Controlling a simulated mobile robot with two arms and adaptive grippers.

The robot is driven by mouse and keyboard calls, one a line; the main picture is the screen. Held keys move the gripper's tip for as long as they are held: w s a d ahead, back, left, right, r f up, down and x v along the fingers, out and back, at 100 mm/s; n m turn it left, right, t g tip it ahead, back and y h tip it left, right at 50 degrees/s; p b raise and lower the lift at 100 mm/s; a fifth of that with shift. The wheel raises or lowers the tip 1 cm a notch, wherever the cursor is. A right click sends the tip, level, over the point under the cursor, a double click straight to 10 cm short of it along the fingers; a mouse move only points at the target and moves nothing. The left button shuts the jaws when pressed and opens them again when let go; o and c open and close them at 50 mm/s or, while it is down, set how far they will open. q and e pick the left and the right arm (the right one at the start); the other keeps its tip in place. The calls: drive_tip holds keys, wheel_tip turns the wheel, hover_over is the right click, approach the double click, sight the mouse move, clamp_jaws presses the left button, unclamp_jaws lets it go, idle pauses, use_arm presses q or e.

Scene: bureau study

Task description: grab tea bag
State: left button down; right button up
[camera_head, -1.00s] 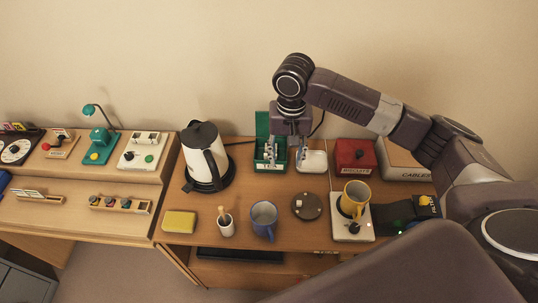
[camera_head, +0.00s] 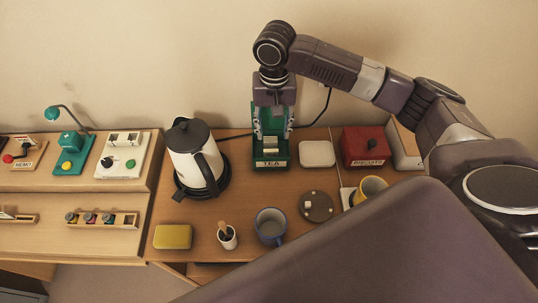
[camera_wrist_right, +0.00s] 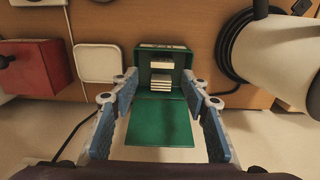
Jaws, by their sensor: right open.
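The green tea box (camera_head: 271,164), labelled TEA, stands at the back of the desk with its lid open. Pale tea bags (camera_head: 270,146) sit inside it. They also show in the right wrist view (camera_wrist_right: 161,82) as a small stack within the box (camera_wrist_right: 140,58). My right gripper (camera_head: 273,134) is above the box, pointing down, with its fingers spread to either side of the bags. In the wrist view its fingertips (camera_wrist_right: 160,76) flank the box opening, with nothing between them that looks held. My left gripper is not in view.
A kettle (camera_head: 188,143) stands left of the box. A white square dish (camera_head: 317,153) and a red biscuit tin (camera_head: 360,147) are to the right. In front are a yellow sponge (camera_head: 173,237), a blue mug (camera_head: 270,222) and a round brown disc (camera_head: 317,206). My arm partly hides a yellow mug (camera_head: 372,187).

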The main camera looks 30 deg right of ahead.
sight(271, 152)
drive_tip(key=f+b, duration=0.1)
drive_tip(key=f, duration=0.1)
drive_tip(key=f+b, duration=0.2)
drive_tip(key=shift+w, duration=0.2)
drive_tip(key=shift+f+b, duration=0.4)
drive_tip(key=shift+f, duration=0.6)
wheel_tip(271, 152, down, 6)
drive_tip(key=shift+w+a+r+p, duration=0.1)
drive_tip(key=shift+r+p, duration=0.15)
drive_tip(key=shift+p, duration=0.6)
drive_tip(key=shift+f, duration=0.5)
drive_tip(key=c, duration=0.4)
